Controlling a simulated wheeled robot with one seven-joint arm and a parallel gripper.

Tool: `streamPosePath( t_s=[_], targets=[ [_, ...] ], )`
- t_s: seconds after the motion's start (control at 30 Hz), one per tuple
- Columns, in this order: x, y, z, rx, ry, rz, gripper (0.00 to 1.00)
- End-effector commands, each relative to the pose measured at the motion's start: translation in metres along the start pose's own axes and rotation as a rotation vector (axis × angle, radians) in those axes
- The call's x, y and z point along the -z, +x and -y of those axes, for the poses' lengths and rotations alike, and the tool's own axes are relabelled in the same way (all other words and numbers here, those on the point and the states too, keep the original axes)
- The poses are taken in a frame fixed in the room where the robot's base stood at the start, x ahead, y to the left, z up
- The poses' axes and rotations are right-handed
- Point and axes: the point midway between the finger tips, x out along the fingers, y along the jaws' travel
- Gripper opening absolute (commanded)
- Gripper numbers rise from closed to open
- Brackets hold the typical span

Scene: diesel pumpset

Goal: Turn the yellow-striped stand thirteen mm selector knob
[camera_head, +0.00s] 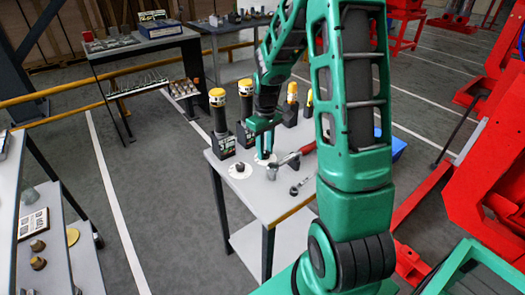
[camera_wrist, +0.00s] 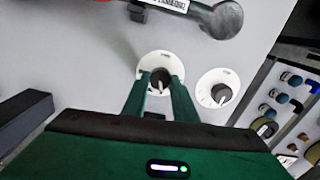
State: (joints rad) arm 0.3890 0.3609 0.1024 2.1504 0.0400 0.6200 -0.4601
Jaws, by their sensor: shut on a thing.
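My gripper (camera_head: 264,153) points down at the table beside the black, yellow-topped stands. In the wrist view its two fingers (camera_wrist: 160,95) close around a small dark selector knob (camera_wrist: 160,76) on a round white dial (camera_wrist: 148,66). A second dark knob (camera_wrist: 221,93) on a white dial stands free to the right; in the head view this free dial (camera_head: 240,170) is left of my gripper. Two stands, one at the left (camera_head: 220,125) and one behind my gripper (camera_head: 246,108), have yellow tops. Stripes and size markings are too small to read.
A red-handled tool (camera_head: 305,149) and a small metal tool (camera_head: 300,186) lie on the grey table (camera_head: 268,206) right of my gripper. More yellow-topped stands (camera_head: 291,105) stand behind. Red machinery (camera_head: 490,150) fills the right side. Shelving stands at the left, with open floor between.

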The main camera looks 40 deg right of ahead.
Motion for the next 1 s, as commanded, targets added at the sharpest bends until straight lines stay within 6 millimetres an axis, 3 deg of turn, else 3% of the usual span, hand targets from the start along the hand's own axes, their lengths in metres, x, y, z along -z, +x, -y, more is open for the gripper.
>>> streamPosePath(
  t_s=[0.5,1.0],
  targets=[
    [0.0012,-0.0010,-0.0012,-0.001,0.443,-0.004,0.03],
    [0.0010,-0.0011,-0.0017,0.000,0.625,-0.004,0.03]
  ],
)
